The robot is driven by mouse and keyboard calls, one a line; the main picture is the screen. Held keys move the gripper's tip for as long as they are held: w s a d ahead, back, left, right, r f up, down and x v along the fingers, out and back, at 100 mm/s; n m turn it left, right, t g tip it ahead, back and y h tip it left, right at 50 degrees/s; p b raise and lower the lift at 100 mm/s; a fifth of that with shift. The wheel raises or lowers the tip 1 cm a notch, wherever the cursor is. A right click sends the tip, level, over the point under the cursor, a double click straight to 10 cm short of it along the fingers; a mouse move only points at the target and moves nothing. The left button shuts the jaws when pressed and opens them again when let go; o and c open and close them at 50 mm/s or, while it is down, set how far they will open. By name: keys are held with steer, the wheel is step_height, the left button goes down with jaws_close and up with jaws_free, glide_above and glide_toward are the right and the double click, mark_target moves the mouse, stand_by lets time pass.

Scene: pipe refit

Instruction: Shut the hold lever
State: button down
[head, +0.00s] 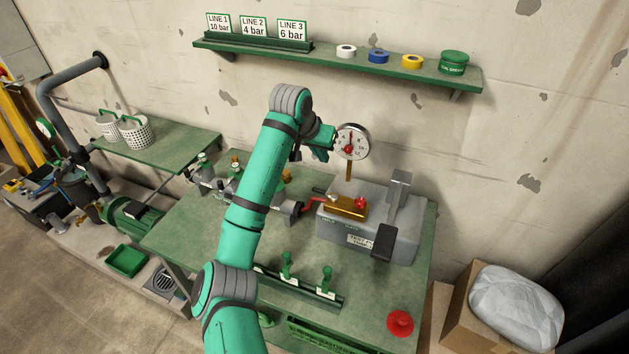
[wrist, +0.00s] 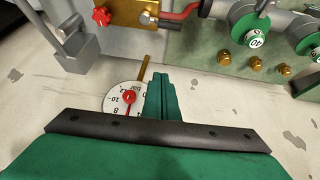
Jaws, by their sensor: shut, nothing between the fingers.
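A grey test pump box (head: 345,225) stands on the green bench. A brass block (head: 345,208) on its top carries a red star knob (head: 360,202) and a small pale lever (head: 331,198). In the wrist view the lever (wrist: 148,18) lies beside the red knob (wrist: 101,17). No label naming the hold lever is readable. A round gauge (head: 352,141) rises on a brass stem behind the block; part of its dial (wrist: 118,96) is hidden by my fingers in the wrist view. My gripper (head: 331,140) is shut and empty, just left of the gauge and above the block, apart from the lever.
A black-gripped handle (head: 383,242) and grey upright (head: 400,188) stand on the box's right. A red hose (head: 312,205) joins pipework with green-capped valves left of the box. A wall shelf (head: 400,70) with tape rolls hangs above. A red button (head: 400,323) sits at the bench's front right.

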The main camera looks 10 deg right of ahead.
steer(key=shift+s+a+r+g+y, duration=0.15)
steer(key=shift+s+r+g+y, duration=0.15)
steer(key=shift+y, duration=0.2)
steer(key=shift+s+a+r+g+y, duration=0.1)
steer(key=shift+a+r+g+y, duration=0.1)
steer(key=shift+r+y, duration=0.25)
steer(key=shift+f, duration=0.1)
step_height(320, 180, down, 10)
steer(key=shift+s, duration=0.15)
stand_by(0.4)
steer(key=shift+a+f+n, duration=0.1)
steer(key=shift+a+n, duration=0.1)
steer(key=shift+n, duration=0.1)
